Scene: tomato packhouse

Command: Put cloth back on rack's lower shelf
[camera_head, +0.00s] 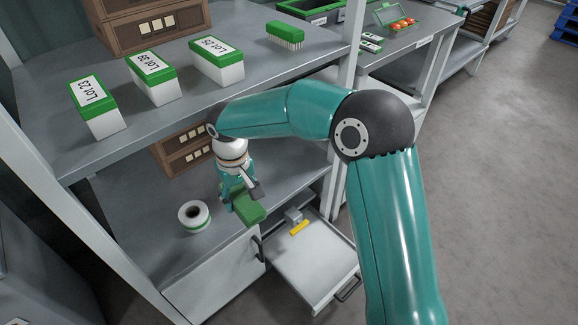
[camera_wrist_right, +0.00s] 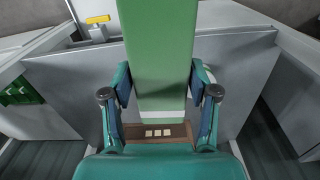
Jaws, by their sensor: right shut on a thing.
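My right gripper (camera_head: 241,192) reaches down past the upper shelf to the front of the rack's lower shelf (camera_head: 140,205). It is shut on a green folded cloth (camera_head: 250,211), which hangs near that shelf's front edge; I cannot tell whether it touches the shelf. In the right wrist view the cloth (camera_wrist_right: 158,55) is a long flat green block between the two fingers (camera_wrist_right: 160,98). My left gripper is not in view.
A green-and-white roll (camera_head: 193,215) stands on the lower shelf left of the cloth. Wooden crates (camera_head: 185,150) sit behind. An open drawer (camera_head: 318,270) with a yellow-handled item (camera_head: 299,228) juts out at right. Lot boxes (camera_head: 150,80) and a brush (camera_head: 285,36) stand on the upper shelf.

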